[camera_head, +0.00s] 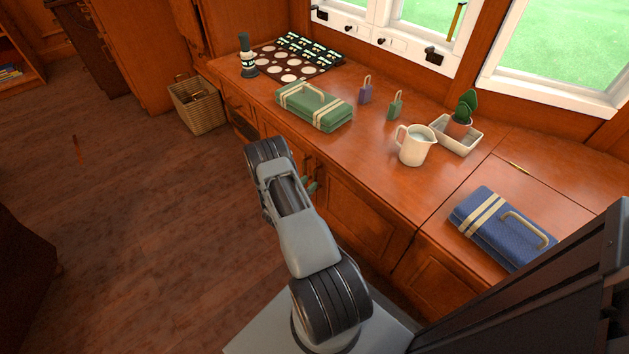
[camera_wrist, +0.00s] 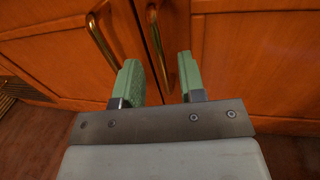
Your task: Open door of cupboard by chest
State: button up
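The cupboard is the wooden counter front, with a panelled door (camera_head: 350,215) to the right of my arm in the head view. In the wrist view, a left door (camera_wrist: 60,45) and a right door (camera_wrist: 245,50) meet at a narrow gap, both apparently shut. A left brass handle (camera_wrist: 101,38) and a right brass handle (camera_wrist: 154,30) stand near that gap. My gripper (camera_wrist: 160,80) is open and empty, its green fingers apart. The right handle appears in the space between the fingertips; contact cannot be told. Which part is the chest is unclear.
A wicker basket (camera_head: 198,107) stands on the floor at the counter's far end. Floor (camera_head: 150,210) to the left is mostly clear.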

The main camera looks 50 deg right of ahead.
aim_at(314, 178)
jog(key=shift+w+d+b, duration=0.15)
jog(key=shift+d+b, duration=0.2)
jog(key=shift+d, duration=1.55)
jog(key=shift+c, duration=0.4)
grip_shut()
